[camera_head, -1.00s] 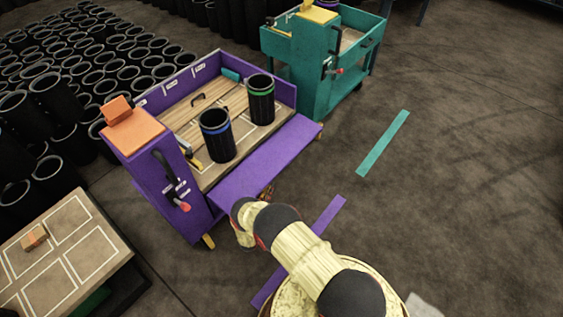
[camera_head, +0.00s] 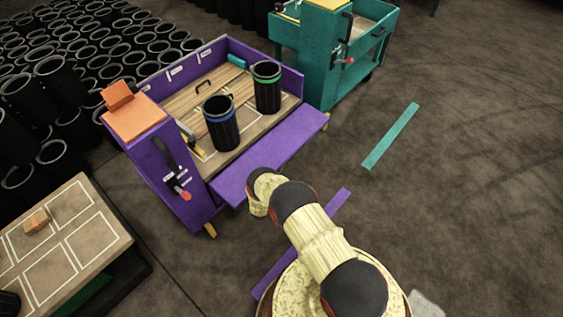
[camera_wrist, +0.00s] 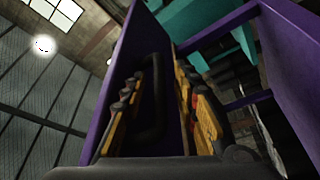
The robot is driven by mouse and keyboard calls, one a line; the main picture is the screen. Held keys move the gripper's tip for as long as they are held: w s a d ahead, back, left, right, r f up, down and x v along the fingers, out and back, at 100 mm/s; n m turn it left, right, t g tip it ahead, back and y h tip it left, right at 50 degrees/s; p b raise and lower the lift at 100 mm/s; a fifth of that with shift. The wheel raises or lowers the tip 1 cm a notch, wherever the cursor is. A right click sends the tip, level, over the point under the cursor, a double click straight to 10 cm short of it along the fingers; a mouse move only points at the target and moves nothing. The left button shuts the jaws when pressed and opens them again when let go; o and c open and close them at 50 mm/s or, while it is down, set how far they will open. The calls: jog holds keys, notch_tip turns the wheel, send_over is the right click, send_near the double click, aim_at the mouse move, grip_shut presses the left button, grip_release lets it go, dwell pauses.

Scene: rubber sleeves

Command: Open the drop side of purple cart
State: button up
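The purple cart (camera_head: 183,187) stands left of centre in the head view. Its drop side (camera_head: 270,158) shows as a purple panel swung outward from the bed, sloping or near flat; its exact angle is hard to tell. In the head view my arm reaches to the panel's outer edge, and my gripper is hidden there. In the wrist view my gripper (camera_wrist: 168,75) has its orange-and-black fingers apart, with a purple surface (camera_wrist: 168,30) and a black bar handle (camera_wrist: 157,95) beyond and between them. I cannot tell whether the fingers touch the handle.
Two black sleeves, with a blue band (camera_head: 221,125) and a green band (camera_head: 267,88), stand in the cart bed. A teal cart (camera_head: 322,65) stands behind. A marked table (camera_head: 65,240) is at lower left. Purple (camera_head: 335,210) and teal (camera_head: 390,137) floor strips show. Floor at right is clear.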

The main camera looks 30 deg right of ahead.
jog(key=c, duration=0.4)
jog(key=c, duration=0.3)
grip_shut()
